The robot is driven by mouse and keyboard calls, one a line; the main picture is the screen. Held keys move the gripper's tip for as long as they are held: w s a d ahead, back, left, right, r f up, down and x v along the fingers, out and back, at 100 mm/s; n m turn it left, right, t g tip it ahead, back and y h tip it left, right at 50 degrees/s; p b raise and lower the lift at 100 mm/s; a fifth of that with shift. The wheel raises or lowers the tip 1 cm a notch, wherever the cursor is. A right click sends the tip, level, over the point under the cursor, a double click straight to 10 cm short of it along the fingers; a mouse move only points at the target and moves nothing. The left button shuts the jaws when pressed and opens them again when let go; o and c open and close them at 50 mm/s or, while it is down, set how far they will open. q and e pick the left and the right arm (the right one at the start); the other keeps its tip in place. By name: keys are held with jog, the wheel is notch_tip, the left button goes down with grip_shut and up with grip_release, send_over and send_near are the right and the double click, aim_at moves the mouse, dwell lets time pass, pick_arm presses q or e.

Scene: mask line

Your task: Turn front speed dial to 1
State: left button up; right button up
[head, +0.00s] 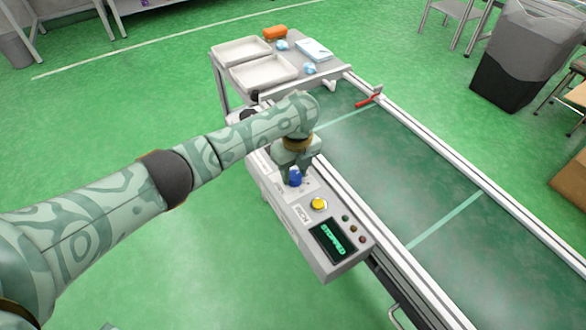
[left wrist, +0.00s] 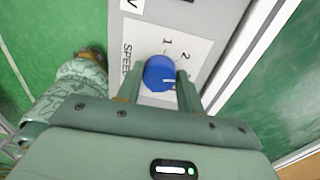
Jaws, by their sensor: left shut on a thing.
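The blue speed dial (left wrist: 159,74) is on the grey control panel (left wrist: 200,15), on a white label reading SPEED with the numbers 1 and 2 visible. A white mark shows on the dial's right side. My left gripper (left wrist: 160,84) is shut on the dial, with one finger on each side. In the head view the dial (head: 295,176) shows below my left gripper (head: 294,165). The panel also carries a yellow button (head: 318,204) and a display (head: 333,240) reading STOPPED. My right gripper is not in view.
A green conveyor belt (head: 400,170) with pale rails runs beside the panel. A side table holds two white trays (head: 263,71), an orange item (head: 275,32) and a light blue pack (head: 314,50). A red piece (head: 368,101) lies at the belt's far end. A dark bin (head: 510,75) stands behind.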

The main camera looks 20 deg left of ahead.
pick_arm(q)
jog(key=n+p, duration=0.2)
jog(key=shift+r+n, duration=0.25)
jog(key=shift+n, duration=0.15)
jog(key=n+p, duration=0.2)
jog(key=n, duration=0.1)
jog(key=shift+s+f+n, duration=0.1)
jog(key=shift+f+n, duration=0.05)
jog(key=shift+n, duration=0.15)
jog(key=n+p, duration=0.1)
jog(key=n, duration=0.3)
jog(key=shift+f+h, duration=0.1)
jog(key=shift+h, duration=0.2)
jog(key=shift+n+p, duration=0.4)
jog(key=shift+n, duration=2.1)
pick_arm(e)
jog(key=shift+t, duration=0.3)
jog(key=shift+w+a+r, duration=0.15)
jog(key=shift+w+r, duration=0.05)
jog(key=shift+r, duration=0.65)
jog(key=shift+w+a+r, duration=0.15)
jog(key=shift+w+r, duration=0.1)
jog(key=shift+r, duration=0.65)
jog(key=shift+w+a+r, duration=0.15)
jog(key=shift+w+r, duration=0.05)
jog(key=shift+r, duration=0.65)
pick_arm(q)
jog(key=o, duration=1)
